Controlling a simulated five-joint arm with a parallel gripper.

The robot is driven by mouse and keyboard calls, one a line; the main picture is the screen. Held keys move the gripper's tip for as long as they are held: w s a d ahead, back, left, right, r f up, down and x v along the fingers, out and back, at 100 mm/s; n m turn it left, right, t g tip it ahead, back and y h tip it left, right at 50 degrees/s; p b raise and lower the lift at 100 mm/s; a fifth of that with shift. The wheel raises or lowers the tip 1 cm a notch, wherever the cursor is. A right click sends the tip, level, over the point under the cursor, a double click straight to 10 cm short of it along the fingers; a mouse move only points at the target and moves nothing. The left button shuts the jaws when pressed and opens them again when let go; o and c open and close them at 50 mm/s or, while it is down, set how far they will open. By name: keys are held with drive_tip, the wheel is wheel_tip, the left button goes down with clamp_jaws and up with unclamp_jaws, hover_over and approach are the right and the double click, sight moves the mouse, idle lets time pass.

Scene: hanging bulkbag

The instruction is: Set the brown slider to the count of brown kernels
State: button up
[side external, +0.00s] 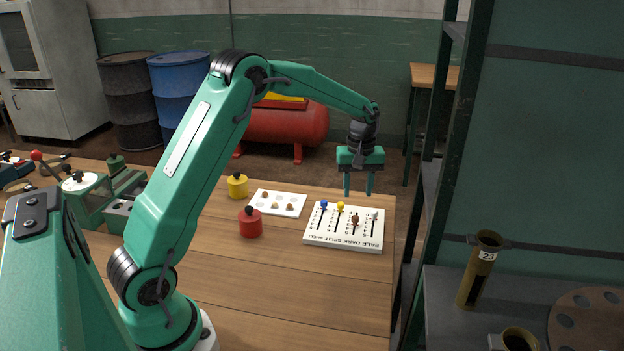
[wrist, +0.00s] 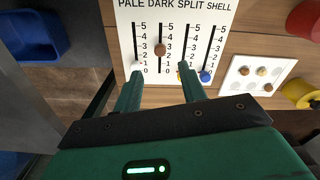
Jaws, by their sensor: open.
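The white slider board (side external: 345,238) lies on the bench, lettered PALE DARK SPLIT SHELL. Its brown slider knob (wrist: 160,50) is in the DARK slot, around the 2 to 3 marks; it also shows in the side view (side external: 355,220). The white, yellow (side external: 340,207) and blue (wrist: 205,76) knobs sit near the 0 ends. A white kernel card (side external: 284,211) beside the board holds a few small kernels (wrist: 261,71), brown and tan; exact shades are hard to tell. My gripper (side external: 358,194) points down above the board, open and empty, its fingertips either side of the DARK slot's line.
A red pot (side external: 250,223) and a yellow pot (side external: 238,186) stand near the card. A dark green shelf rack stands right of the bench, with an olive tube (side external: 480,270) on it. The front of the bench is clear.

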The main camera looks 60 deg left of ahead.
sight(355, 217)
drive_tip(key=shift+a+f, duration=0.1)
drive_tip(key=shift+f, duration=0.2)
drive_tip(key=shift+f, duration=3.75)
clamp_jaws()
